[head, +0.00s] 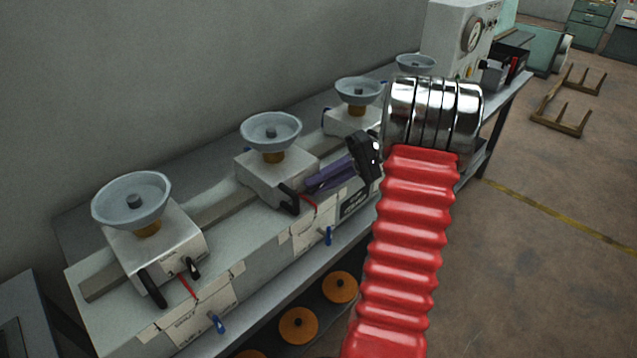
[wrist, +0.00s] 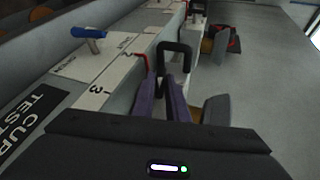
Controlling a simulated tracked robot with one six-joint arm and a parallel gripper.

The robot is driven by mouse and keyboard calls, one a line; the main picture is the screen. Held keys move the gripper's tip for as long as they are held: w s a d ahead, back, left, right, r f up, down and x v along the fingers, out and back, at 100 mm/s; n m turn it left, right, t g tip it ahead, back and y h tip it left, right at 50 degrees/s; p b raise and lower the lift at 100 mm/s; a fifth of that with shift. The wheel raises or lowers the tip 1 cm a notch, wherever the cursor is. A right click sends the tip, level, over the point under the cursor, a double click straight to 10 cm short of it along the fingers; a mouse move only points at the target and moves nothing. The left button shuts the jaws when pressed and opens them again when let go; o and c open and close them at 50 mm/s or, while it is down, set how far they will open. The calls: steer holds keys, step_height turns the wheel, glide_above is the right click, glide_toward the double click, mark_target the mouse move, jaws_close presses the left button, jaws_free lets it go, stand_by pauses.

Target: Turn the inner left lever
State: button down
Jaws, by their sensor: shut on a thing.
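My gripper (head: 310,184) has purple fingers and reaches in from the right to the middle unit of the bench fixture in the head view. In the wrist view its two fingers (wrist: 166,92) stand on both sides of a black loop-shaped lever (wrist: 174,48) and are shut on it. In the head view this black lever (head: 288,200) sticks out of the front of the middle unit, at the fingertips. Its lower part is hidden between the fingers in the wrist view. A red lever (head: 309,202) is close beside it, also in the wrist view (wrist: 141,66).
The left unit (head: 160,245) has its own black levers (head: 152,289) and a red lever (head: 187,286). Blue levers (head: 328,236) stick out of the fixture's front. Grey bowls (head: 270,130) top the units. Orange discs (head: 299,325) lie below. The floor at right is mostly open.

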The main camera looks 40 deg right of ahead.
steer(key=shift+f+m+t+y, duration=0.2)
steer(key=shift+m+y, duration=0.1)
steer(key=shift+y, duration=0.45)
steer(key=shift+f+m+t+y, duration=0.1)
steer(key=shift+f+m+y, duration=0.15)
steer(key=shift+y, duration=0.5)
steer(key=c, duration=1.7)
jaws_free()
steer(key=shift+r, duration=0.1)
steer(key=shift+c, duration=0.2)
steer(key=shift+s, duration=0.1)
